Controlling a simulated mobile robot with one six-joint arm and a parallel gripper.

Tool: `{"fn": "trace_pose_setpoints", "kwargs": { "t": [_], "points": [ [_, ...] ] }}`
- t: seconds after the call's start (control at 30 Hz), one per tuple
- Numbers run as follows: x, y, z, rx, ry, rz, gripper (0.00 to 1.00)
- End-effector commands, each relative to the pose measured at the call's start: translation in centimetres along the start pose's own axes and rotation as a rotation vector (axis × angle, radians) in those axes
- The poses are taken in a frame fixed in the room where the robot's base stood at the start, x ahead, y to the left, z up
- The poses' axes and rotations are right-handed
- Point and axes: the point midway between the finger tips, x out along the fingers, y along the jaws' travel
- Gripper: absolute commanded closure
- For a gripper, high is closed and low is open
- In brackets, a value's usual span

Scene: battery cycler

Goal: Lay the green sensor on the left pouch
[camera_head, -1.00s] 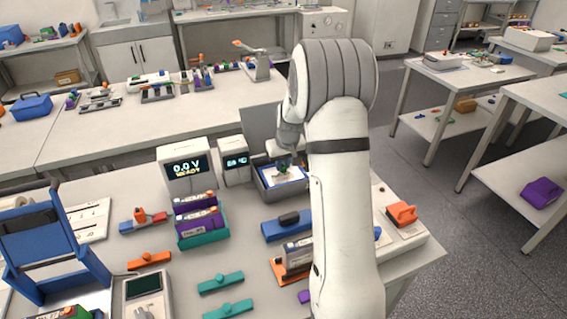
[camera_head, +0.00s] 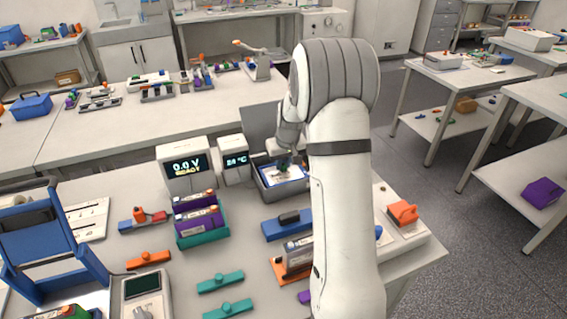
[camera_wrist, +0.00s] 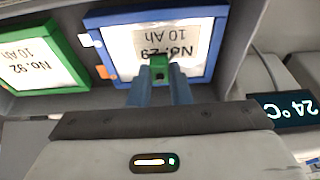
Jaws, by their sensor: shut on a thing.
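My gripper (camera_wrist: 160,88) is shut on the small green sensor (camera_wrist: 159,67), which shows between the fingertips in the wrist view. The sensor is over the lower edge of the blue-framed pouch (camera_wrist: 206,50), labelled No. 29, 10 Ah. I cannot tell if it touches the pouch. The green-framed pouch (camera_wrist: 32,60), No. 92, lies beside it in the same grey tray. The wrist picture is upside down, so the blue-framed pouch is the left one in the head view. There the gripper (camera_head: 284,168) is above the grey tray (camera_head: 263,190), and my arm hides the tray's right part.
The temperature display (camera_head: 235,160) reads 24 °C and stands close left of the tray; a larger 0.0 V READY unit (camera_head: 186,165) is beyond it. The tray's raised lid (camera_head: 258,122) stands behind. A blue block (camera_head: 285,227) lies in front.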

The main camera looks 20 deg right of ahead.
Motion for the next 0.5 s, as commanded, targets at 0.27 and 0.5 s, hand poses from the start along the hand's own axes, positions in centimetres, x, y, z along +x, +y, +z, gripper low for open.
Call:
{"fn": "trace_pose_setpoints", "kwargs": {
  "t": [0.27,0.5],
  "points": [
    [0.25,0.01,0.06,0.0,0.0,0.0,1.0],
    [0.54,0.01,0.14,0.0,0.0,0.0,1.0]
  ]
}}
